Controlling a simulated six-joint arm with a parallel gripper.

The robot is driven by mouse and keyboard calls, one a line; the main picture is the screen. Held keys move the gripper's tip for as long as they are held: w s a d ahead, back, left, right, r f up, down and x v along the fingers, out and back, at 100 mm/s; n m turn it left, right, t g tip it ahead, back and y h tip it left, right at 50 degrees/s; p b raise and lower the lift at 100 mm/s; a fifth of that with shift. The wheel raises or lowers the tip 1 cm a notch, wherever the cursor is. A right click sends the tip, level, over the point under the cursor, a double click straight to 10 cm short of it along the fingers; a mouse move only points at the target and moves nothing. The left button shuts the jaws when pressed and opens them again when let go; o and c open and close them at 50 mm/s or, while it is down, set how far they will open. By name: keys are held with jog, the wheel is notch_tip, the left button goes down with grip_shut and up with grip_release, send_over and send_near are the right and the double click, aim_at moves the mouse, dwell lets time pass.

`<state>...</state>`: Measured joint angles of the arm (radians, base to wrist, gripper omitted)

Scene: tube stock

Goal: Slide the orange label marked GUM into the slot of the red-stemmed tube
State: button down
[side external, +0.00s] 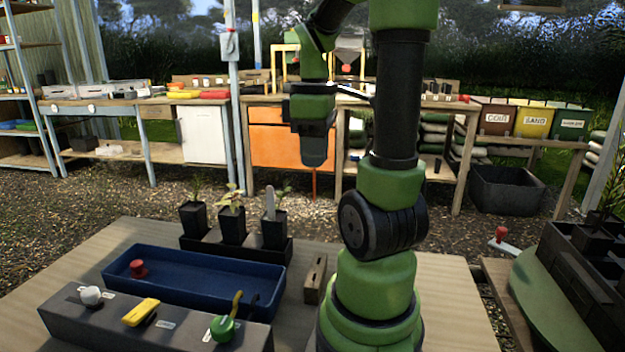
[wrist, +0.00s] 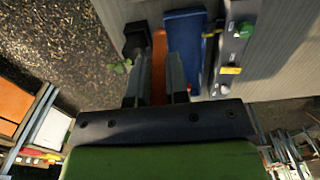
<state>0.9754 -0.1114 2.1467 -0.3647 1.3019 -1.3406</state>
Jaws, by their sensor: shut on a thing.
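My gripper (wrist: 159,62) is shut on an orange strip, the orange label (wrist: 159,42), which stands between its fingers in the wrist view. The label's lettering cannot be read. Stem colours and slots are too small to tell.
A blue tray (side external: 190,262) holding a red-knobbed piece (side external: 138,268) lies in front of the rack. A grey block (side external: 190,338) with white, yellow and green handled pieces is nearer. A small slotted wooden block (side external: 316,278) stands between tray and my base. Air around my gripper looks clear.

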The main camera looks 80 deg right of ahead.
jog(key=w+d+m, duration=0.3)
jog(key=w+m, duration=0.6)
jog(key=w, duration=0.1)
jog(key=w+d+m, duration=0.4)
jog(key=w+m, duration=0.5)
jog(key=w, duration=0.2)
notch_tip(320, 180, down, 7)
jog(key=shift+s, duration=0.25)
jog(key=shift+f, duration=0.3)
jog(key=shift+f, duration=2.65)
jog(key=shift+f, duration=0.25)
jog(key=c, duration=1)
grip_release()
jog(key=shift+c, duration=0.2)
